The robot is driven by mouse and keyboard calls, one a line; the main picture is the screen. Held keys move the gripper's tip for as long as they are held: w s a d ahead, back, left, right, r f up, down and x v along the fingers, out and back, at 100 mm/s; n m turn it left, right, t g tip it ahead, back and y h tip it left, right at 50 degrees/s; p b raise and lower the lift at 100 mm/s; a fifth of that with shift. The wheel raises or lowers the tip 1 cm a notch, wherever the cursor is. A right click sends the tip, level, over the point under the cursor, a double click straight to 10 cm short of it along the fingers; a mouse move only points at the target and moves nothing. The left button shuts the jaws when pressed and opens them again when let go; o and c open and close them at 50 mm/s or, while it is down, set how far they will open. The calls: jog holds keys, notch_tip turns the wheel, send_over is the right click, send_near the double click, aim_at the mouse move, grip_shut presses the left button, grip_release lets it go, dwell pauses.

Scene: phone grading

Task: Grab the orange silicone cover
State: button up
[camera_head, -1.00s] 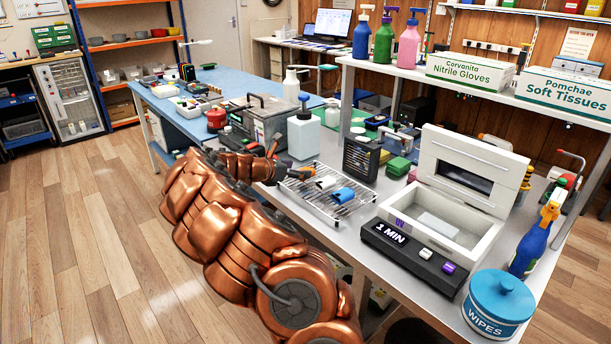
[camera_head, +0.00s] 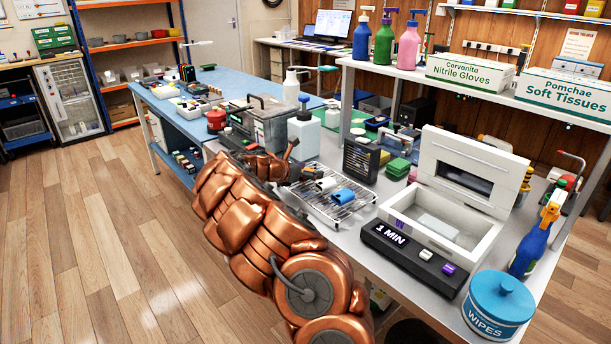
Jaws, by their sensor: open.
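A small orange patch (camera_head: 309,171) shows at the far left end of the wire rack (camera_head: 350,222), partly hidden by my gripper; it may be the orange silicone cover, but it is too small to be sure. My gripper (camera_head: 297,161) is open at the end of my copper-coloured arm, over the left end of the rack and close beside the orange patch. I cannot tell whether they touch. A white piece (camera_head: 326,184) and a blue cover-like piece (camera_head: 343,196) lie on the rack to the right of the gripper.
A pump bottle (camera_head: 304,133) and a grey case (camera_head: 258,124) stand just behind my gripper. A black heater-like box (camera_head: 361,159) stands behind the rack. An open white box with a timer (camera_head: 425,254) and a blue wipes tub (camera_head: 498,304) are to the right.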

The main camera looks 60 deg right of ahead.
jog(key=c, duration=1.1)
